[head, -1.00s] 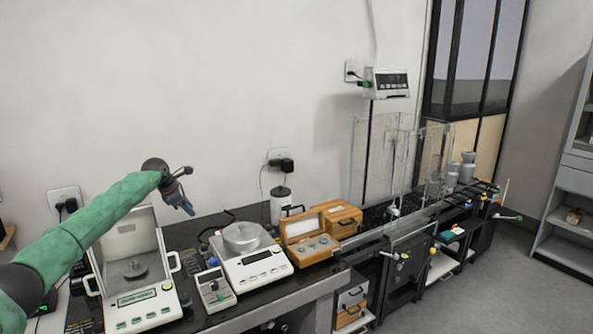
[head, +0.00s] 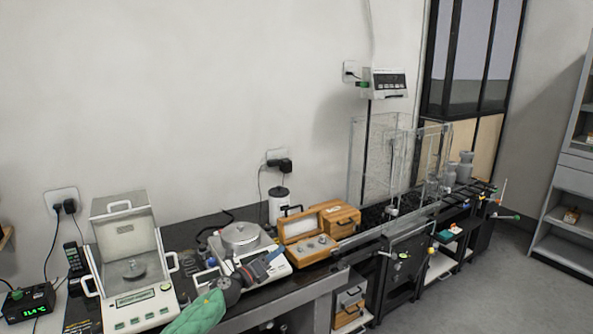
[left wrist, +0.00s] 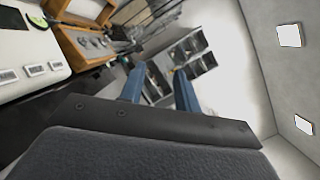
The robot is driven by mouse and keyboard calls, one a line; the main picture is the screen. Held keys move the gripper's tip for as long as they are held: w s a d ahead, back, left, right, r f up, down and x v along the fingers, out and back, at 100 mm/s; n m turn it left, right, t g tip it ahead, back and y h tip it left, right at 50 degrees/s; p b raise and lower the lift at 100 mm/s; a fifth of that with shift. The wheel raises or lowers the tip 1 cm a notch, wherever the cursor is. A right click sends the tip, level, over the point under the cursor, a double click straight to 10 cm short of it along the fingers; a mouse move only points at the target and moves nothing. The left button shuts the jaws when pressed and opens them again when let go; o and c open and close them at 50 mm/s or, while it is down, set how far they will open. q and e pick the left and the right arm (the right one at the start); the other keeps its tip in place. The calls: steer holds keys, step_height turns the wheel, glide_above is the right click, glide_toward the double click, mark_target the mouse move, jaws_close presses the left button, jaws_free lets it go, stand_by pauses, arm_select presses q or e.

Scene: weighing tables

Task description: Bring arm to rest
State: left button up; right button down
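My left arm (head: 198,314) is green and comes in low at the bottom of the head view. My left gripper (head: 274,262) is in front of the round-pan balance (head: 238,238) and hides part of its front. In the left wrist view its two blue fingers (left wrist: 158,88) stand apart with nothing between them. My right gripper is not in view.
A balance with a glass hood (head: 132,262) stands at the left. An open wooden weight box (head: 306,240) sits right of the round-pan balance. A clock display (head: 28,302) is at the far left. A glass enclosure (head: 385,165) stands farther right. The floor at right is clear.

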arm_select(q)
steer(key=s+a+f+n+g+y, duration=0.1)
steer(key=s+a+f+n+y, duration=0.35)
steer(key=s+n, duration=0.45)
steer(key=s+a+f+n+y, duration=0.3)
steer(key=s+f+n+y, duration=0.25)
steer(key=s+n, duration=0.4)
steer(key=s+a+f+n+g+y, duration=0.1)
steer(key=s+a+f+n+y, duration=0.4)
steer(key=s+n, duration=0.45)
steer(key=s+a+f+n+g+h, duration=0.1)
steer(key=s+f+n+g, duration=0.15)
steer(key=s, duration=0.75)
steer(key=s+f+n+g, duration=0.1)
steer(key=s+g, duration=0.2)
steer(key=s, duration=0.7)
steer(key=s+a+f+n+g+h, duration=0.1)
steer(key=s+f+n+g, duration=0.15)
steer(key=s, duration=0.65)
step_height(320, 180, down, 20)
steer(key=w+d+g, duration=0.2)
steer(key=s+f, duration=0.3)
steer(key=f, duration=0.8)
steer(key=s+d+f+g, duration=0.1)
steer(key=s+f, duration=0.3)
steer(key=f, duration=0.7)
steer(key=shift+s+d+m, duration=0.15)
steer(key=shift+s+m, duration=0.05)
steer(key=shift+m, duration=0.1)
